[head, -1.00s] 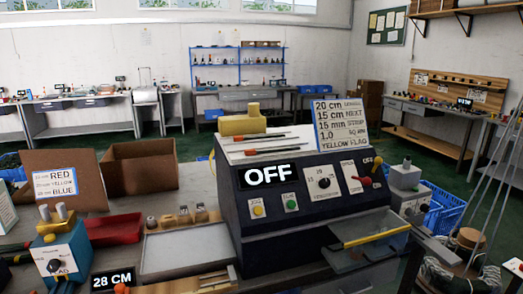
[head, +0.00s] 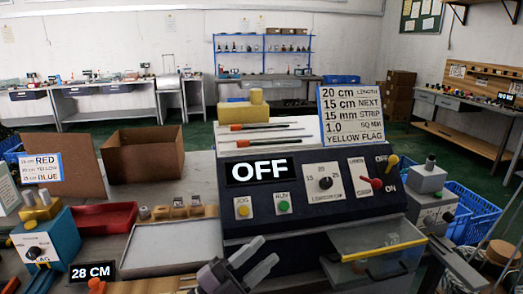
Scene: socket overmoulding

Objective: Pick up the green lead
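No green lead shows clearly. A small greenish strip (head: 5,243) lies at the left edge of the head view, and I cannot tell whether it is a lead. Two thin dark leads with orange-red ends, the rear lead (head: 262,126) and the front lead (head: 264,141), lie on top of the dark machine (head: 300,225). My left gripper (head: 256,257) is at the bottom middle, in front of the machine. Its two grey fingers are apart with nothing seen between them. My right gripper is out of view.
A pale tray (head: 165,247), a red bin (head: 103,216) and a cardboard box (head: 145,160) stand left of the machine. A blue stripping device (head: 48,243) and a 28 CM display (head: 93,271) are at front left. A clear yellow-edged drawer (head: 375,245) juts out at right.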

